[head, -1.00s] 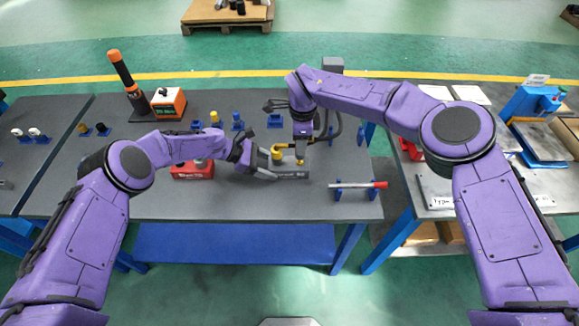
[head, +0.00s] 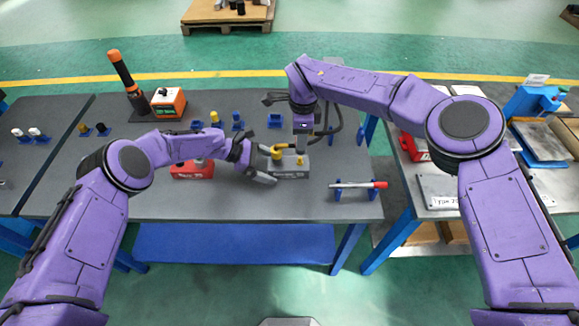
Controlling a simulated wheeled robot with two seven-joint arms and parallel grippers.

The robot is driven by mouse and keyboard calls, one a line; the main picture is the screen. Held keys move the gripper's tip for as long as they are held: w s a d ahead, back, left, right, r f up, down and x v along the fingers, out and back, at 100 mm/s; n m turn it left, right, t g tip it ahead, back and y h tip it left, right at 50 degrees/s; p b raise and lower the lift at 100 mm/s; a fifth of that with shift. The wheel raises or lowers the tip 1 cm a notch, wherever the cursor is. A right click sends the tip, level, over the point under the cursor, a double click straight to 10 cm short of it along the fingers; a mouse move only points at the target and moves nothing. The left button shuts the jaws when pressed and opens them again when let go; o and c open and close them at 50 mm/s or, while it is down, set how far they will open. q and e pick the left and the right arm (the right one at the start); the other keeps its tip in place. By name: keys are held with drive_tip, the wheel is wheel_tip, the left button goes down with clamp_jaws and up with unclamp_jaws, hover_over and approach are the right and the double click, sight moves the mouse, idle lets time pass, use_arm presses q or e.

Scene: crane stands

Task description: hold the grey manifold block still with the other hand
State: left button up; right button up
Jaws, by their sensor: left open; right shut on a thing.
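The grey manifold block (head: 290,173) sits on the dark table top near the middle of the head view, with lettering on its front face. A yellow fitting (head: 277,155) stands up at the block's left part. My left gripper (head: 262,165) is open at the block's left end, its fingers spread. I cannot tell whether a finger touches the block. My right gripper (head: 300,157) points down over the block's right part. It is shut on a small yellow part, mostly hidden by the jaws.
A red box (head: 193,170) sits left of the block. A red-tipped rod (head: 358,185) rests on blue supports at the right. An orange-and-white box (head: 168,103) and several blue holders stand behind. The table front left is clear.

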use_arm(q)
drive_tip(key=v, duration=1.1)
drive_tip(key=shift+a+r, duration=0.2)
drive_tip(key=shift+a, duration=0.05)
use_arm(e)
drive_tip(key=shift+r+p, duration=0.45)
drive_tip(key=shift+r, duration=0.1)
wheel_tip(320, 180, up, 3)
drive_tip(key=shift+r+p, duration=0.1)
drive_tip(key=shift+p, duration=1.15)
use_arm(q)
wheel_tip(320, 180, up, 3)
drive_tip(key=shift+a+r, duration=0.1)
drive_tip(key=shift+r, duration=0.1)
